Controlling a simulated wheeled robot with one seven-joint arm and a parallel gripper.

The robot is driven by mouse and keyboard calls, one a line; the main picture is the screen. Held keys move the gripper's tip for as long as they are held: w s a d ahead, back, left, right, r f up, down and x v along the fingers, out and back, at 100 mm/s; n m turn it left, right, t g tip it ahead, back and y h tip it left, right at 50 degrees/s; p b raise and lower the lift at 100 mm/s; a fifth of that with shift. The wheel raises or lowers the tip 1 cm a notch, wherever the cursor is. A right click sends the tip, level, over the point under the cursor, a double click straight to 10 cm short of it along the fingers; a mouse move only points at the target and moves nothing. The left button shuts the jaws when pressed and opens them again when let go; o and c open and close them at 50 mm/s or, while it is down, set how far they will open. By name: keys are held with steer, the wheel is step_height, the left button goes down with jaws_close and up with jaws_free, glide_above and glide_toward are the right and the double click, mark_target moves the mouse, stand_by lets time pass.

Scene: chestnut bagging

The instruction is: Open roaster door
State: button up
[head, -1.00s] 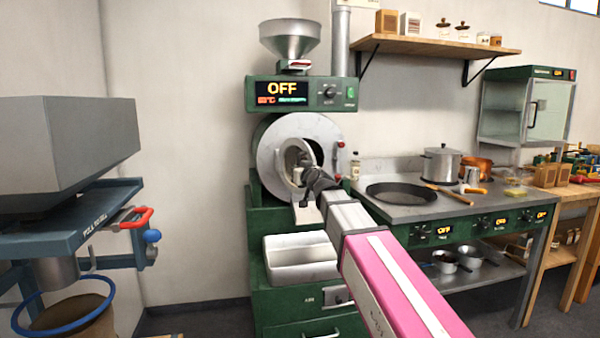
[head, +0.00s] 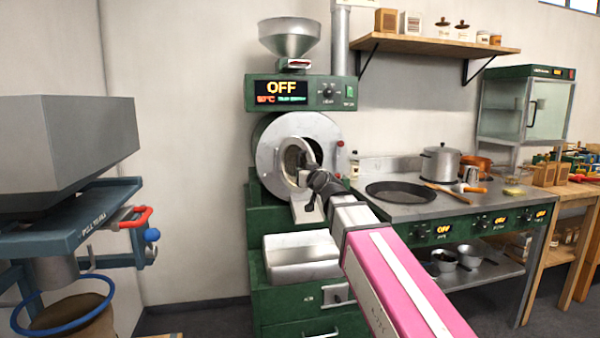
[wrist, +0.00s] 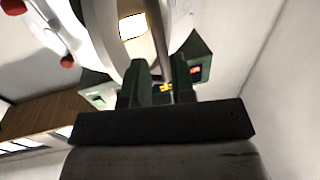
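The green roaster (head: 262,220) stands at the middle of the head view, with a round steel front (head: 268,150). Its round door (head: 287,168) stands ajar, turned at an angle to the opening, and the dark inside shows behind it. My gripper (head: 304,170) is at the door, partly hiding it. In the wrist view my gripper (wrist: 160,82) has its two fingers apart, with a thin grey bar running between them. A gap shows beside the bar, and I cannot tell whether the fingers touch it. Large pale round parts of the roaster fill the upper left there.
A steel tray (head: 300,270) sits below the roaster opening. A stove with a flat pan (head: 400,191) stands to the right. A grey hopper stand with a red handle (head: 137,217) is at the left. The wall between the stand and the roaster is clear.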

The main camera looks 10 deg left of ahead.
steer(key=v, duration=0.5)
steer(key=shift+s+d, duration=0.2)
steer(key=shift+s, duration=0.1)
